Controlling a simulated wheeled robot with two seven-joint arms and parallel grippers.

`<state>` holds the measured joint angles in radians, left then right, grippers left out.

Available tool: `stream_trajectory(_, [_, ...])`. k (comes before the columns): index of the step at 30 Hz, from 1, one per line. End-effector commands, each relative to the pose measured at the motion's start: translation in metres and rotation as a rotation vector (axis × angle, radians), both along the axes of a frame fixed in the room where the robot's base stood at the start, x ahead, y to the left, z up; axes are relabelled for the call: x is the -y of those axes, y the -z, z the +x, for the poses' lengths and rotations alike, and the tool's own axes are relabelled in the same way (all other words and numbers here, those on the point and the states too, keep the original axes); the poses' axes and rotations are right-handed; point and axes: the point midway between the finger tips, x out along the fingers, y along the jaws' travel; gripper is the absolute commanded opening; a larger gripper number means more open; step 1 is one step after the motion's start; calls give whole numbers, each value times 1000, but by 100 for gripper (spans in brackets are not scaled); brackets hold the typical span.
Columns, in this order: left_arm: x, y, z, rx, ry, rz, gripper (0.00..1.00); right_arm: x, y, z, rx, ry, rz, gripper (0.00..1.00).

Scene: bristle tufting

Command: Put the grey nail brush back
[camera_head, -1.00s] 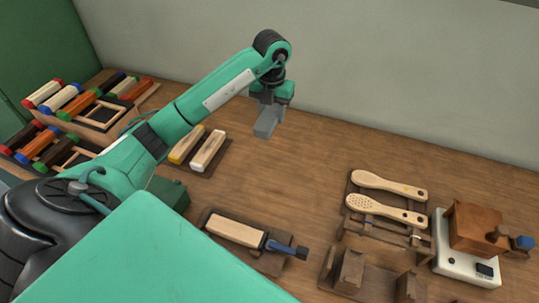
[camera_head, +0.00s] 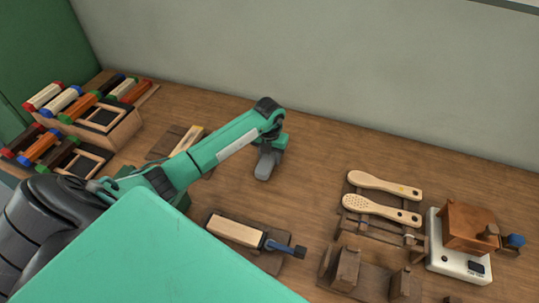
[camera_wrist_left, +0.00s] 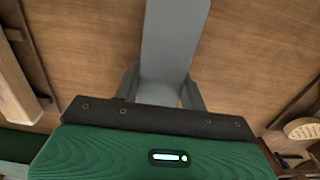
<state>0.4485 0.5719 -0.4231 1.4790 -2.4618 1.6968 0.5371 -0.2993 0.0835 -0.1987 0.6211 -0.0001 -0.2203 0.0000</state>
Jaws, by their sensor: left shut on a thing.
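The grey nail brush (camera_head: 264,167) is a plain grey block held below my left gripper (camera_head: 270,148). In the left wrist view the nail brush (camera_wrist_left: 173,45) sticks out between the two grey fingers, and the gripper (camera_wrist_left: 160,92) is shut on its near end. It appears to hang over bare wood; its exact height above the table is hard to tell. A dark tray (camera_head: 160,147) to the left holds a yellow-sided brush (camera_head: 188,139); my arm hides much of this tray. My right gripper is not in view.
A wooden-bodied brush with a blue part (camera_head: 238,231) lies on a dark board at the front. Two pale paddle brushes (camera_head: 384,185) rest on a rack at right, beside a white device with a brown box (camera_head: 468,226). Racks of coloured-ended blocks (camera_head: 103,118) stand at left. The middle back is clear.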

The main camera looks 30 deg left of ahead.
Motion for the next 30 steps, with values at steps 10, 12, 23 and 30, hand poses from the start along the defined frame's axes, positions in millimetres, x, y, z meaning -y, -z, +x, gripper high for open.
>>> stream_trajectory(10, [-1, 5, 0, 2, 1, 0, 20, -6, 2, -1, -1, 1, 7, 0])
stream_trajectory(12, [0, 7, 0, 2, 0, 1, 44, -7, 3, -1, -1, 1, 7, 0])
stream_trajectory(23, [0, 6, 0, 1, 0, 0, 63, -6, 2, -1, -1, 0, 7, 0])
stream_trajectory(30, [-1, -14, 1, 6, 2, 2, 63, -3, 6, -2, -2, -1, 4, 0])
